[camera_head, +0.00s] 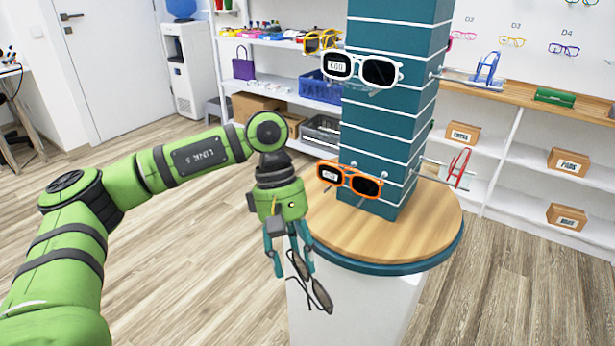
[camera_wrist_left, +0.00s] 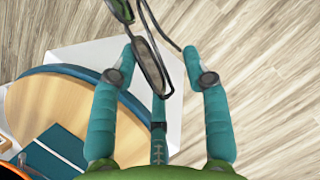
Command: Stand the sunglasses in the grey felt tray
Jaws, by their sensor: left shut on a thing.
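My left gripper (camera_head: 291,266) points down, shut on dark-rimmed sunglasses (camera_head: 320,296). They hang tilted below its fingers, in the air in front of the round display stand. In the left wrist view the sunglasses (camera_wrist_left: 152,68) show between the teal fingers of the left gripper (camera_wrist_left: 160,62), with a dark lens and a thin temple. The upper part of the sunglasses is cut off by the picture edge there. I cannot make out a grey felt tray for certain in either view. My right gripper is not in view.
A teal column (camera_head: 385,130) on a round wooden top (camera_head: 425,215) carries white sunglasses (camera_head: 362,69) and orange sunglasses (camera_head: 349,180). Red glasses (camera_head: 459,166) stick out on its right. A blue bin (camera_head: 318,88) and dark grey bin (camera_head: 322,129) sit on back shelves. Floor left is clear.

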